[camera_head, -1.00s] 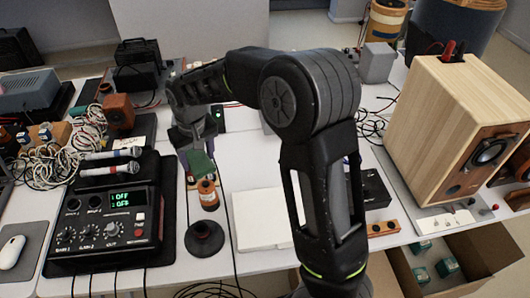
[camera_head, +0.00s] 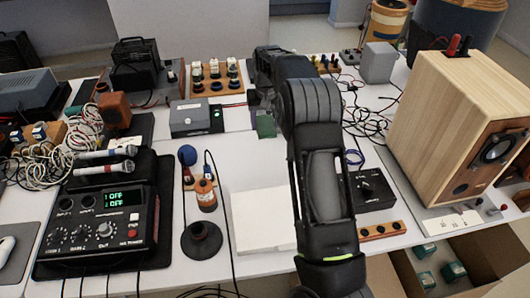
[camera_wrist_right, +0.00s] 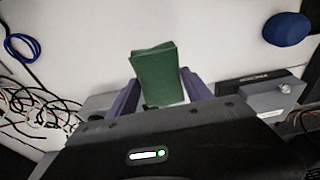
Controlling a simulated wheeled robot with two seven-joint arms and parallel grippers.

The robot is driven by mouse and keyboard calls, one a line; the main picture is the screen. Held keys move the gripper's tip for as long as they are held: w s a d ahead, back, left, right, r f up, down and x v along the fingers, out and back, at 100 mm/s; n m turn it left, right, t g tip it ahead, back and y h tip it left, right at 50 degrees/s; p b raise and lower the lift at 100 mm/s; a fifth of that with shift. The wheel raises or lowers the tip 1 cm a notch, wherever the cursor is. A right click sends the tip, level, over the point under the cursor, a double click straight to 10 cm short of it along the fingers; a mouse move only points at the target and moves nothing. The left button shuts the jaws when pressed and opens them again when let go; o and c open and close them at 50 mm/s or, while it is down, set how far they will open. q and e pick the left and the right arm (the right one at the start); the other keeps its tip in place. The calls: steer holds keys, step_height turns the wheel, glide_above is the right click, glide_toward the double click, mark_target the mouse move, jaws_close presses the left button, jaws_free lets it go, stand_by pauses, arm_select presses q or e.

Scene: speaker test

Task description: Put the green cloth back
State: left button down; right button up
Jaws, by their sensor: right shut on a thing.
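The green cloth (camera_head: 266,126) is a small folded piece held in my right gripper (camera_head: 262,113), above the white table behind the white sheet. In the right wrist view the cloth (camera_wrist_right: 158,75) stands between the two purple fingers, which are shut on it. My right arm hides part of the gripper in the head view. My left gripper is not in view.
A grey box (camera_head: 190,118) stands left of the gripper, tangled cables right. A wooden speaker (camera_head: 460,130) stands far right. The white sheet (camera_head: 262,218) is flat.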

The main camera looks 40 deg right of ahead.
steer(key=shift+f, duration=0.1)
steer(key=p, duration=0.1)
glide_above(265, 151)
steer(key=shift+s+a+f, duration=0.1)
steer(key=shift+s+f, duration=0.05)
steer(key=shift+f, duration=1.4)
steer(key=shift+s+f, duration=0.1)
steer(key=shift+f, duration=1.4)
step_height(265, 151, down, 3)
steer(key=shift+p, duration=0.4)
steer(key=shift+f, duration=0.35)
steer(key=shift+f, duration=0.2)
steer(key=o, duration=1.3)
